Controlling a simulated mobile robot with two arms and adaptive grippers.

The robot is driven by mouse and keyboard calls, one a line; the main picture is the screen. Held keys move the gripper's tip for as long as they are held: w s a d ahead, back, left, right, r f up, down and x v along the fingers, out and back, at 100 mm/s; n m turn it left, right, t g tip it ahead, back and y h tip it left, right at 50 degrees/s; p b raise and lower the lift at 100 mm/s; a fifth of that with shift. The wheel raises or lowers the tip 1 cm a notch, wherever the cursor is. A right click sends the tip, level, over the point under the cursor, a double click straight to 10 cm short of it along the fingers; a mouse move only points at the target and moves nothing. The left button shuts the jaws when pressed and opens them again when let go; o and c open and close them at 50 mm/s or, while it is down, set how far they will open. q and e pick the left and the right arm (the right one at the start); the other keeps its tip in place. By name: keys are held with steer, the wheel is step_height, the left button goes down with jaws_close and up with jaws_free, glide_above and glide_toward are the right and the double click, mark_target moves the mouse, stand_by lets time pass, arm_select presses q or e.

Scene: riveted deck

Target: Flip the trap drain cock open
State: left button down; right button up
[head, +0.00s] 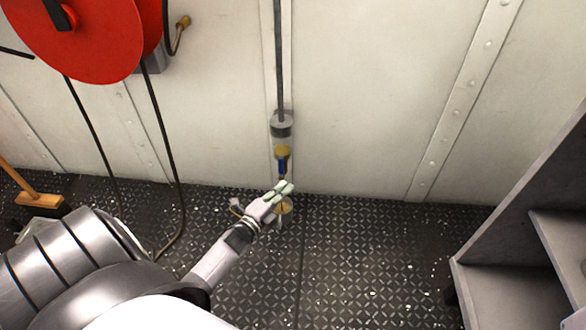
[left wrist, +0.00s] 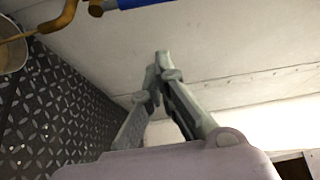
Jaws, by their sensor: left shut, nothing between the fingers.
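The trap (head: 281,130) is a grey-capped, clear-looking bowl at the lower end of a dark pipe on the wall. Below it is a brass cock (head: 282,151) with a blue lever (head: 282,166) that hangs down along the wall. My left gripper (head: 288,187) is shut and empty, its fingertips just below the lever's lower end. In the left wrist view the shut fingers (left wrist: 161,62) meet at their tips. The blue lever (left wrist: 140,3) and brass part (left wrist: 96,8) show at the top edge there, apart from the fingers. My right gripper is not in view.
A round brass-coloured cup (head: 285,206) stands beneath the cock, partly hidden by my left gripper. A red hose reel (head: 85,40) with hanging hose is at upper left, a broom (head: 38,200) at far left. Grey shelving (head: 530,220) stands at right. The deck between is clear.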

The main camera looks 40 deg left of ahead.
arm_select(q)
steer(key=shift+s, duration=1.45)
